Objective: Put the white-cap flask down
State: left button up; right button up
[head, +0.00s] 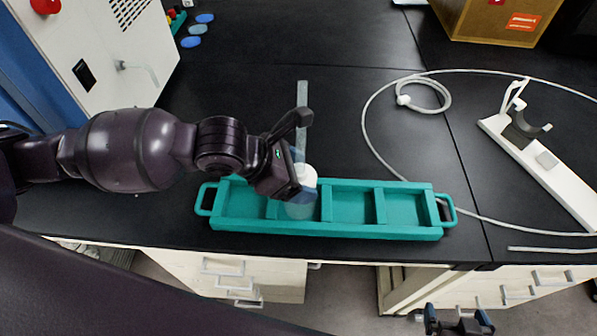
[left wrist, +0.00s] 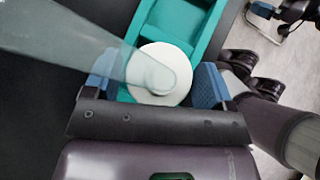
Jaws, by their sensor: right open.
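The white-cap flask (head: 301,208) is upright at the second compartment from the left of the teal tray (head: 330,232). Its body is translucent; I cannot tell if its base touches the tray floor. In the left wrist view, the white cap (left wrist: 158,88) sits between the two blue fingers. My left gripper (head: 297,172) is shut on the flask, close under the cap, and partly hides it. My right gripper (head: 459,322) is open and empty, low in front of the bench.
A white machine (head: 105,50) stands at the back left. A pale hose (head: 372,140) loops over the black bench right of the tray. A white stand with a grey clamp (head: 545,160) lies at the right, and a cardboard box (head: 490,20) at the back. The bench behind the tray is mostly clear.

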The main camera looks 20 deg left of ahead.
pick_arm(q)
jog(key=shift+o, duration=1.1)
jog(key=shift+r, duration=0.25)
jog(key=p+v, duration=0.1)
jog(key=v, duration=1.1)
jog(key=shift+f, duration=0.1)
